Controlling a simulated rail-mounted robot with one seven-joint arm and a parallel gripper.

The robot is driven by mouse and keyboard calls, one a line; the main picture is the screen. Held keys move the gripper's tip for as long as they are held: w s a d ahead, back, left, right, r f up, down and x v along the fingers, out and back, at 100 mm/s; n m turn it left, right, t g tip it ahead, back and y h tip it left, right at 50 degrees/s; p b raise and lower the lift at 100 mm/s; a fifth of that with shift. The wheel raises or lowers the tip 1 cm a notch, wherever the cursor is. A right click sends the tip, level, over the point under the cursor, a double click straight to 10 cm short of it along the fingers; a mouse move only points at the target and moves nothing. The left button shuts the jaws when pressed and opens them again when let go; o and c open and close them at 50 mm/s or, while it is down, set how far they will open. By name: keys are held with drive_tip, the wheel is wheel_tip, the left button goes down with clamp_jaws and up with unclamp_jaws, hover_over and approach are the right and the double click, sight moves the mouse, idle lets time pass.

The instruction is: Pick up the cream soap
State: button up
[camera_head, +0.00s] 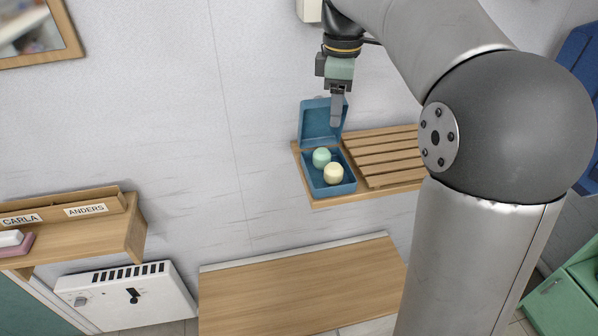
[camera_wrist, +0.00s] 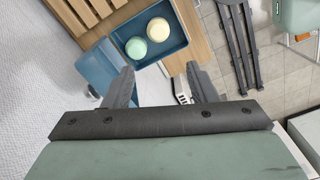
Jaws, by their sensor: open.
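The cream soap (camera_head: 334,174) is a round pale-yellow ball in an open blue box (camera_head: 322,190) on a wooden shelf. It sits at the front right, beside a mint-green ball (camera_head: 321,157). In the wrist view the cream soap (camera_wrist: 158,29) lies in the box's tray, right of the green ball (camera_wrist: 136,47). My gripper (camera_head: 337,120) is above the box, near its raised lid (camera_head: 317,122). In the wrist view my gripper (camera_wrist: 160,85) has its two fingers spread apart with nothing between them. Both balls lie beyond the fingertips.
Wooden slats (camera_head: 385,158) lie right of the box on the shelf. The blue lid stands up at the wall side. A wooden bench (camera_head: 300,290) is below. A shelf with name labels (camera_head: 85,210) is at left.

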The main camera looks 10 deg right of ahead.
hover_over(334, 166)
wheel_tip(334, 166, down, 11)
drive_tip(key=shift+r+p, duration=0.1)
drive_tip(key=shift+p, duration=0.2)
drive_tip(key=shift+f+p, duration=0.6)
drive_tip(key=shift+f, duration=2.55)
drive_tip(key=shift+c, duration=0.3)
drive_tip(key=c, duration=0.7)
